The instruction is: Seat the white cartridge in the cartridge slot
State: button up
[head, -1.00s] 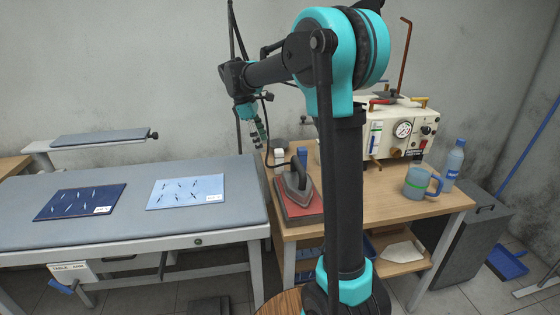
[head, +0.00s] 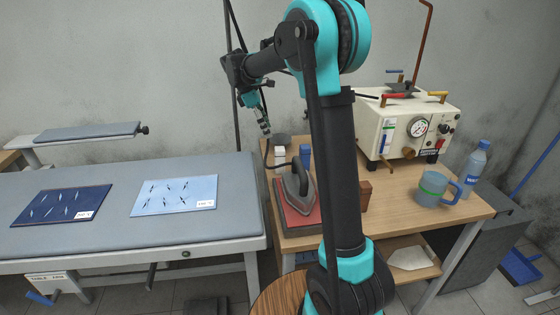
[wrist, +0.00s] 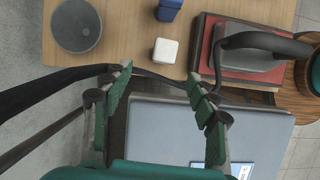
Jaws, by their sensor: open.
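A small white block (head: 280,151), which looks like the white cartridge, stands on the wooden table near its far left corner. It also shows in the wrist view (wrist: 165,50), just beyond my fingertips. My gripper (head: 266,128) is above and slightly left of it, pointing down. In the wrist view my gripper (wrist: 159,76) has its two green fingers apart with nothing between them. I cannot make out the cartridge slot for certain; the cream machine (head: 408,125) with a gauge and levers stands at the table's back right.
Close to the white block are a blue block (wrist: 169,8) and a dark round object (wrist: 76,25). An iron (head: 295,184) rests on a red pad (head: 305,222). A mug (head: 434,189) and bottle (head: 473,164) stand right. The grey padded table (head: 110,230) lies left.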

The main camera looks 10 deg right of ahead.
aim_at(278, 148)
jog(key=x, duration=0.6)
jog(key=shift+s+x, duration=0.2)
jog(key=shift+x, duration=1.15)
jog(key=shift+s+x, duration=0.2)
jog(key=shift+x, duration=1.15)
jog(key=shift+d, duration=0.1)
jog(key=shift+r, duration=0.1)
grip_shut()
